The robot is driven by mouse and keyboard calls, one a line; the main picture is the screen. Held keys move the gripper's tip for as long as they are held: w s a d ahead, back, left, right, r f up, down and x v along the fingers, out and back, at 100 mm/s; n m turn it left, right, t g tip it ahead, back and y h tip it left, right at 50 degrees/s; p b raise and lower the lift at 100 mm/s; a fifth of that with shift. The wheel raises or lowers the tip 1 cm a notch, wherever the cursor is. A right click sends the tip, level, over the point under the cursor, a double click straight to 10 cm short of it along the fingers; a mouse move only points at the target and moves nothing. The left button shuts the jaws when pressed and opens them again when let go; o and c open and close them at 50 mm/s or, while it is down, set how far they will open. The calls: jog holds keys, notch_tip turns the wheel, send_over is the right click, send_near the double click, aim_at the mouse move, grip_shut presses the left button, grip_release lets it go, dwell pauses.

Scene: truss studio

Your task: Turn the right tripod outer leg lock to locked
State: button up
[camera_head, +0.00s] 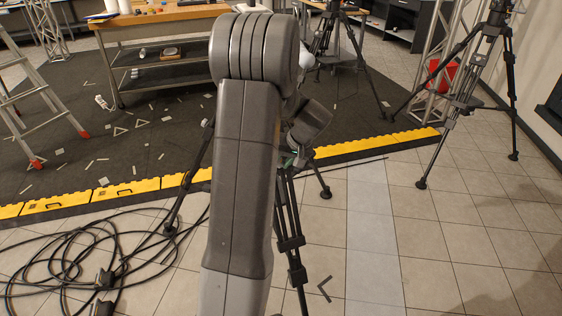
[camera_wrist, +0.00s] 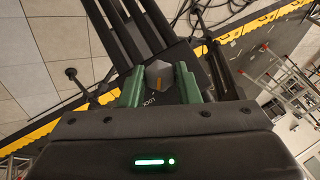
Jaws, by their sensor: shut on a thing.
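A dark tripod stands in front of me in the head view, its legs (camera_head: 288,225) partly hidden by my arm. In the wrist view its dark leg tubes (camera_wrist: 143,30) run up to the left from a black lock housing. A grey faceted knob (camera_wrist: 158,73) sits on that housing. An orange mark shows on the knob's near side, and lettering that looks like LOCK, upside down, lies just below it. The green fingers of my gripper (camera_wrist: 160,82) are shut on the knob, one on each side. In the head view my gripper is mostly hidden behind my arm.
Another tripod (camera_head: 462,100) stands at the right and one (camera_head: 335,35) at the back. Coiled black cables (camera_head: 75,255) lie on the floor at left. A yellow-edged dark mat (camera_head: 60,165), a workbench (camera_head: 160,30) and a ladder (camera_head: 30,100) are beyond.

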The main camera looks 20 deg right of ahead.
jog(key=shift+d+m+y, duration=0.1)
jog(key=shift+m+y, duration=0.5)
jog(key=shift+m, duration=0.1)
jog(key=o, duration=1)
jog(key=shift+c, duration=0.2)
jog(key=shift+r, duration=0.1)
jog(key=v, duration=1.3)
jog(key=shift+s+d+p, duration=0.25)
jog(key=shift+s+p, duration=0.05)
jog(key=shift+s, duration=0.1)
jog(key=x, duration=1.3)
jog(key=shift+w+a+b, duration=0.25)
jog(key=shift+w+b, duration=0.15)
